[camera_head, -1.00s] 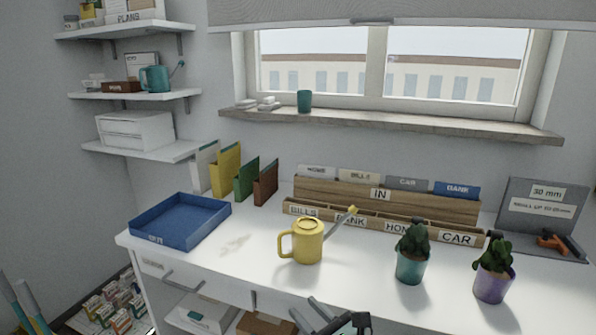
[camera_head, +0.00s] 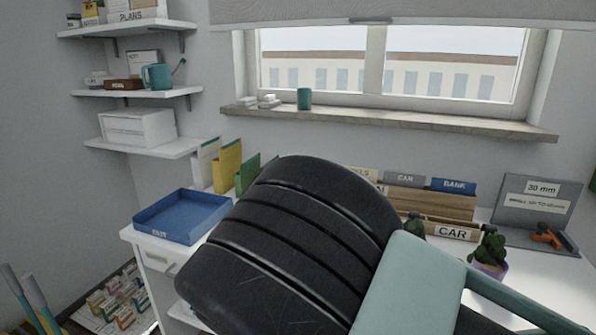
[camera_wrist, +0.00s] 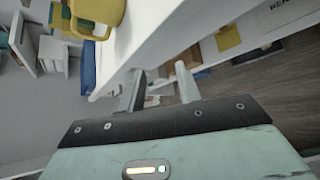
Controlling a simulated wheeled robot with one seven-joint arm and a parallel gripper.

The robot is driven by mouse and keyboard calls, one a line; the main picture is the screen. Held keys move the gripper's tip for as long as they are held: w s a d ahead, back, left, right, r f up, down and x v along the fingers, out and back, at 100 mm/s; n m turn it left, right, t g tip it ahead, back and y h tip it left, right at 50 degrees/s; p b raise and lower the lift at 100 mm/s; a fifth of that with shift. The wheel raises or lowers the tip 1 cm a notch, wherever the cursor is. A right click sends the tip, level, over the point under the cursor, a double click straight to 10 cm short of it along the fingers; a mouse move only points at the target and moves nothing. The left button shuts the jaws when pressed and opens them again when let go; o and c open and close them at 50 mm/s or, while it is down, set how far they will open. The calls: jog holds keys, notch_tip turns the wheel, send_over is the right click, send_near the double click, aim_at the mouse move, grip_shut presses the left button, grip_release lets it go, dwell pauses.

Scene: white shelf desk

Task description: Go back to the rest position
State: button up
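My gripper (camera_wrist: 158,84) shows in the wrist view with its two fingers apart and nothing between them. It is beside the white desk (camera_wrist: 135,30), near the desk's edge. The yellow watering can (camera_wrist: 100,12) stands on the desk at the top left of the wrist view. In the head view my arm covers the middle of the desk and hides the watering can; the gripper fingers are not seen there.
A blue tray (camera_head: 182,216) lies at the desk's left end. A purple-potted plant (camera_head: 489,252) stands at the right, and another plant (camera_head: 413,226) is partly hidden by my arm. A wooden organizer (camera_head: 430,204) stands behind. Boxes (camera_head: 115,297) lie on the floor at left.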

jog(key=s+a+r+m+g+p, duration=0.1)
jog(key=s+r+m+g, duration=0.85)
jog(key=s+m, duration=0.35)
jog(key=s+d+r+m+g+h, duration=0.1)
jog(key=s+d+r+m, duration=0.2)
jog(key=s+r, duration=0.2)
jog(key=s+d+r+m+g, duration=0.1)
jog(key=s+d+r+m, duration=0.2)
jog(key=r, duration=0.4)
jog(key=shift+s+d+m+h+p, duration=0.4)
jog(key=shift+s+m, duration=0.4)
jog(key=shift+s, duration=0.35)
